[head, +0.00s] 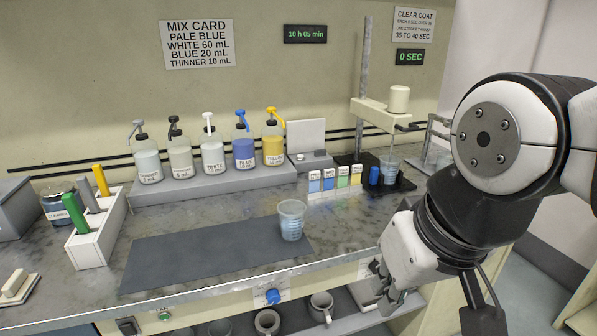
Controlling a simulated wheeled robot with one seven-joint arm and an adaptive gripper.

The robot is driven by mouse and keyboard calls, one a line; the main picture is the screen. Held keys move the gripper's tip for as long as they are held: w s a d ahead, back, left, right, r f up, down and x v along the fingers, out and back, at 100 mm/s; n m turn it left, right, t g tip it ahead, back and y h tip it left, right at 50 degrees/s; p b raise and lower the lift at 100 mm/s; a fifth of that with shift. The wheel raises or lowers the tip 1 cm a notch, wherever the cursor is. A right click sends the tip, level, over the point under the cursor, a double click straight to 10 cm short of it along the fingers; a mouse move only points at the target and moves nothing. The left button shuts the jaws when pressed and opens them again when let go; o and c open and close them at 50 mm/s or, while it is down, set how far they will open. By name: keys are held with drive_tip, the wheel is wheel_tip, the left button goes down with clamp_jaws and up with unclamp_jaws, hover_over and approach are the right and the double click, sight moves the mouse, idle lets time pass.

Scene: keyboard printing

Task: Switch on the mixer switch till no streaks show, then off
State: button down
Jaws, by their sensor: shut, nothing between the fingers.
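The mixer (397,100) has a pale motor head on a tall metal post, standing on a black base (405,183) at the back right. A clear cup (389,168) with blue liquid stands under its shaft; streaks are too small to make out. A small blue upright cylinder (375,175) is on the left of the base; I cannot tell whether it is the mixer switch or whether the mixer runs. My gripper (383,290) is shut and empty, pointing down near the counter's front edge, well in front of the mixer and apart from it.
A measuring cup (291,219) stands at the right of a dark mat (205,249). Pump bottles (243,149) line a grey shelf behind.

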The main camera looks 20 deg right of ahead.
drive_tip(key=w+d+f+m+t+y+b, duration=0.1)
drive_tip(key=w+d+f+m+y+b, duration=0.1)
drive_tip(key=w+d+f+m+b, duration=0.5)
drive_tip(key=w+d+f+m+t+y+b, duration=0.1)
drive_tip(key=w+d+f+m, duration=0.5)
drive_tip(key=w+m, duration=0.6)
drive_tip(key=d+f+m+t+h+b, duration=0.1)
drive_tip(key=d+f+m+b, duration=0.1)
drive_tip(key=d+f+m, duration=0.5)
drive_tip(key=d+f+m+t+h+b, duration=0.1)
drive_tip(key=d+f+m, duration=0.7)
drive_tip(key=d, duration=0.8)
drive_tip(key=shift+f+m+h+b, duration=0.15)
drive_tip(key=shift+m+h+b, duration=0.3)
drive_tip(key=shift+b, duration=0.2)
drive_tip(key=w+r+b+x, duration=0.2)
drive_tip(key=x, duration=1.1)
drive_tip(key=shift+w+b, duration=0.15)
drive_tip(key=shift+b, duration=0.25)
drive_tip(key=shift+a+f, duration=0.1)
